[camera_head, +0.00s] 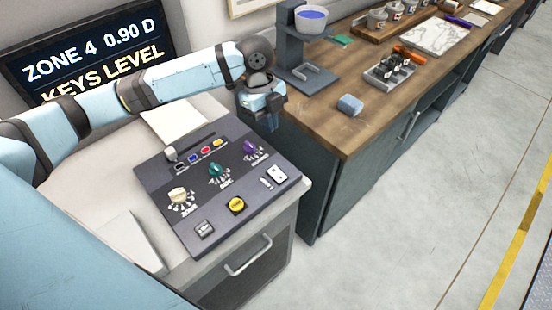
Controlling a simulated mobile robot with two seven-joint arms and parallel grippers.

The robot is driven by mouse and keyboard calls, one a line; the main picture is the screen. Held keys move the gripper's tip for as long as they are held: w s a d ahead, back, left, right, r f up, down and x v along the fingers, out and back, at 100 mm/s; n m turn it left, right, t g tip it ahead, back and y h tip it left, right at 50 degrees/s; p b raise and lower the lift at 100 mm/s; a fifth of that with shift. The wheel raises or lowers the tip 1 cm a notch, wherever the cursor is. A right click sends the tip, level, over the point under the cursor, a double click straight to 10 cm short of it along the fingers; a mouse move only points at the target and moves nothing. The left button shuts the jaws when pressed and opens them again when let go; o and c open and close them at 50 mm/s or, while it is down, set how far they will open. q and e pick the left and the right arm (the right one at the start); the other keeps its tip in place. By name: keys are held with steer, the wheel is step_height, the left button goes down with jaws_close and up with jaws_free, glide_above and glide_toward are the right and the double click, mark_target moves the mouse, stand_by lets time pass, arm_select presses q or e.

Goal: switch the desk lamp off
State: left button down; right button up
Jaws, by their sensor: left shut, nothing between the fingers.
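I cannot make out a desk lamp in the head view. A dark control panel (215,190) lies on the pale cabinet top. It carries a cream knob (178,196), a green knob (215,169), a purple knob (249,147), a yellow button (237,205) and a white switch plate (277,174) near its right edge. My left gripper (270,124) points down beyond the panel's far right corner, by the gap between cabinet and wooden bench. It is shut and empty, apart from the knobs and switch. My right gripper is out of view.
A lit display (90,55) stands behind my left arm. The wooden bench (330,115) at right holds a grey stand (305,60) with a cup of blue, a blue-grey block (350,105) and a tray of dark pieces (390,70). The floor (420,200) at right is clear.

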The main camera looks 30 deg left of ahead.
mark_target(276, 170)
arm_select(q)
steer(key=x, duration=0.4)
steer(key=p+x, duration=0.1)
steer(key=x, duration=0.3)
steer(key=a+p+x, duration=0.1)
steer(key=x, duration=0.4)
steer(key=shift+w+f, duration=0.1)
steer(key=shift+w, duration=0.1)
steer(key=shift+f, duration=0.45)
steer(key=shift+a, duration=0.1)
